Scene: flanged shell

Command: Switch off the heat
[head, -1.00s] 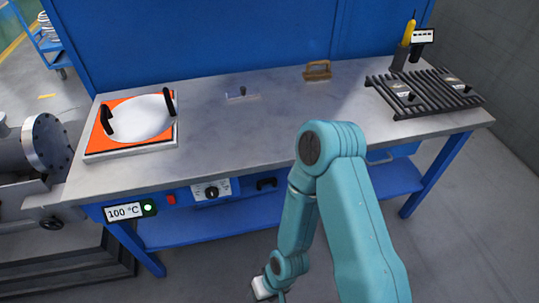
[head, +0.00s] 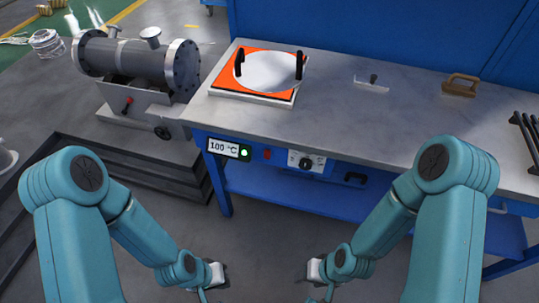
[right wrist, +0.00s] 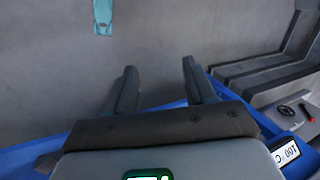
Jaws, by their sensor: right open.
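The heater's controls sit on the blue front of the bench in the head view. They are a display (head: 223,148) reading 100 °C, a lit green lamp (head: 244,153), a small red button (head: 267,154) and a black knob (head: 306,164) on a white dial plate. On the bench top above, an orange hot plate (head: 228,82) carries a white round disc (head: 268,72) with two black handles. My left gripper (head: 215,275) hangs low in front of the bench, its fingers too small to judge. My right gripper (right wrist: 158,78) is open and empty, below and apart from the knob.
A grey flanged shell (head: 130,60) rests on a stand with a handwheel (head: 162,132) left of the bench. A black handle (head: 355,178) sits right of the knob. A wooden-handled tool (head: 460,85) and a dark rack (head: 527,130) are further right. Floor before the bench is clear.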

